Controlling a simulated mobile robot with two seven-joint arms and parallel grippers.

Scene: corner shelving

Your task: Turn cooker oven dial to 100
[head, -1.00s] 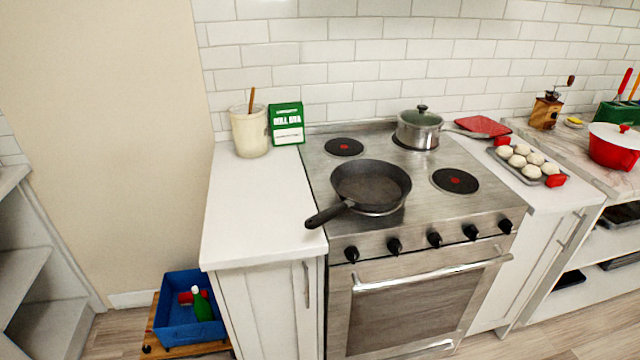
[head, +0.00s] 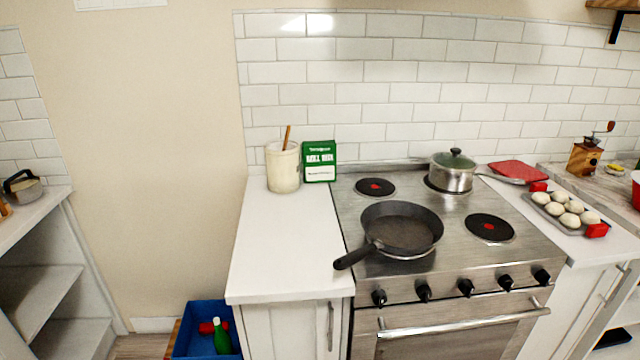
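The steel cooker (head: 455,275) stands right of centre in the head view, with its oven door handle (head: 450,322) along the front. A row of several black dials (head: 465,287) runs across its front panel, above the oven door. I cannot read any markings at the dials, so which one is the oven dial and its setting cannot be told. Neither of my grippers is in view.
A black frying pan (head: 401,228) sits on the front left of the hob, its handle over the left counter (head: 285,250). A lidded pot (head: 452,172) stands at the back right. A blue crate (head: 198,325) is on the floor at lower left.

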